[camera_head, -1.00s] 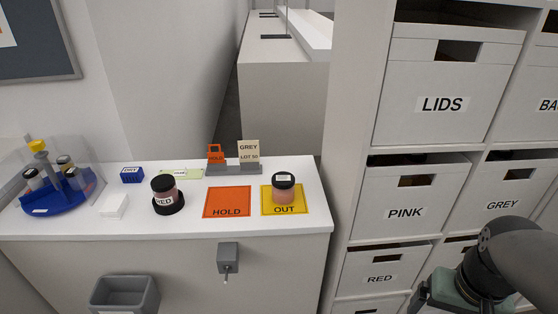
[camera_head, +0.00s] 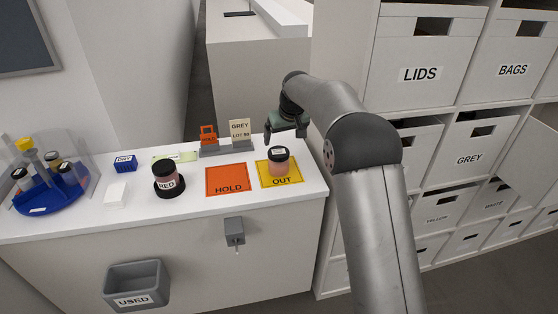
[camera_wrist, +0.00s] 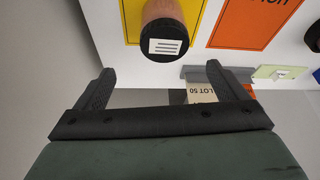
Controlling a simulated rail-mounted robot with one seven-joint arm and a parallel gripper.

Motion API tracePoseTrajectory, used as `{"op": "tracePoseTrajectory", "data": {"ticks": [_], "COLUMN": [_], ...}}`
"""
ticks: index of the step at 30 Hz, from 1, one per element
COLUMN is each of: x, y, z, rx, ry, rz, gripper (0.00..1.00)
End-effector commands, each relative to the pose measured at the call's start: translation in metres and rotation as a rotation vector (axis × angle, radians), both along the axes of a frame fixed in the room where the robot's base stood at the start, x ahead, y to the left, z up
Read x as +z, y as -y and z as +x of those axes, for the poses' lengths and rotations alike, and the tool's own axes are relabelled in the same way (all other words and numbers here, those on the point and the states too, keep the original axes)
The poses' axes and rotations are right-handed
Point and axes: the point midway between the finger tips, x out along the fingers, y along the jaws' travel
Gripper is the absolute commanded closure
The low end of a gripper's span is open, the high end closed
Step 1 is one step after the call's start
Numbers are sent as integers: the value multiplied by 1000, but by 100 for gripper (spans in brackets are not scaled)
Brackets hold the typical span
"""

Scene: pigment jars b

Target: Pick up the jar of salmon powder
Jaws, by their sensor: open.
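A jar of salmon-coloured powder (camera_head: 280,169) with a black lid and a small white label on top stands upright on the yellow OUT mat (camera_head: 264,182). In the wrist view the jar (camera_wrist: 162,12) shows at the top, with its lid toward the camera. My gripper (camera_head: 286,137) is open and empty, above and behind this jar and apart from it. In the wrist view the gap between the fingertips (camera_wrist: 159,70) lies below the jar's lid.
The orange HOLD mat (camera_head: 228,187) is bare. A grey holder with the GREY LOT 50 card (camera_head: 240,130) and an orange tag (camera_head: 208,134) stands behind the mats, close to my gripper. A blue rack (camera_head: 60,190) stands at far left. Labelled bins (camera_head: 420,74) fill the right.

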Motion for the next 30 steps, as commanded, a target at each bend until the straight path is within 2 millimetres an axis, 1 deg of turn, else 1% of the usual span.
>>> {"op": "tracePoseTrajectory", "data": {"ticks": [1,3,8,17,21,24,27,30], "x": [-10,-24,-50,-72,-93,-106,-112,-113], "y": [-2,-4,-8,-14,-20,-22,-23,-23], "z": [3,9,18,24,25,30,33,33], "rx": [0,-1,-1,0,0,0,0,0], "ry": [-5,-4,-3,-2,-4,-2,0,0], "rz": [-1,-1,-1,-1,-1,-1,-1,-1], "gripper": [8,8,8,8,8,8,8,8]}}
